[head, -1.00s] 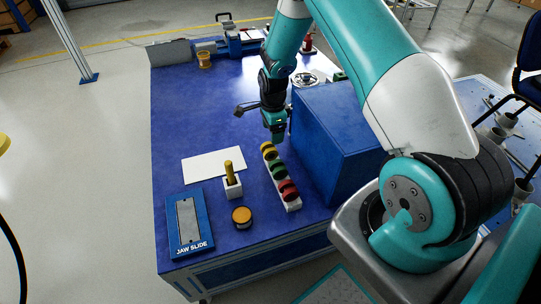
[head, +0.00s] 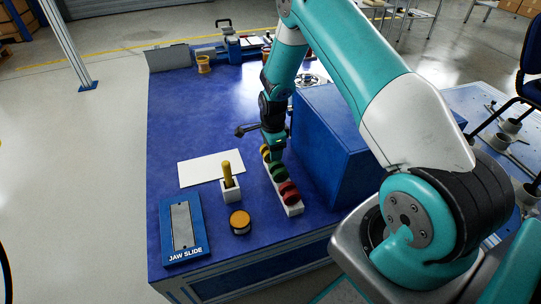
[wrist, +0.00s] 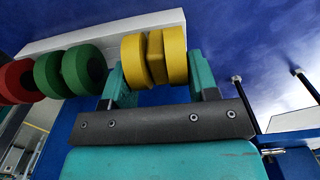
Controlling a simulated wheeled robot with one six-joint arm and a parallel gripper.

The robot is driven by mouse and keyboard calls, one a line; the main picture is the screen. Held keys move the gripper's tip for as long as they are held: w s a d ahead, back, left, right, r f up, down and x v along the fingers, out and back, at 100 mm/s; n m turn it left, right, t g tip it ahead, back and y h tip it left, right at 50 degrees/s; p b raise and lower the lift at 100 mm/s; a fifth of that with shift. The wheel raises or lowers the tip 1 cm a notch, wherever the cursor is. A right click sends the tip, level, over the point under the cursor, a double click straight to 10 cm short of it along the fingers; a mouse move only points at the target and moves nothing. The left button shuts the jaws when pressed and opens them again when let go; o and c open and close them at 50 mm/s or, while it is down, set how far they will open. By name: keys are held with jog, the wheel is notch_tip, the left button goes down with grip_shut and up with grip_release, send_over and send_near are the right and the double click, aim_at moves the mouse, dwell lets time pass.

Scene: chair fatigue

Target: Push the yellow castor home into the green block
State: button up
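The yellow castor (wrist: 153,56) sits at one end of a white rack, beside the green castors. It also shows in the head view (head: 265,151), partly covered by my gripper. My gripper (wrist: 160,78) is down at the rack, with one teal finger on each side of the yellow castor. The fingers look spread around it, with a narrow gap at the right finger; firm contact does not show. No green block can be made out in these frames.
The white rack (head: 292,210) also holds green castors (head: 278,172) and red castors (head: 288,193). A large blue box (head: 335,140) stands close on its right. A white block with a yellow peg (head: 231,190), an orange-topped round part (head: 240,221) and a JAW SLIDE plate (head: 184,228) lie left.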

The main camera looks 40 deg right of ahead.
jog(key=c, duration=0.4)
jog(key=shift+o, duration=0.2)
jog(key=shift+r, duration=0.1)
jog(key=shift+r+p, duration=1.55)
jog(key=shift+r, duration=0.15)
jog(key=shift+r+p, duration=1.6)
jog(key=shift+r, duration=0.35)
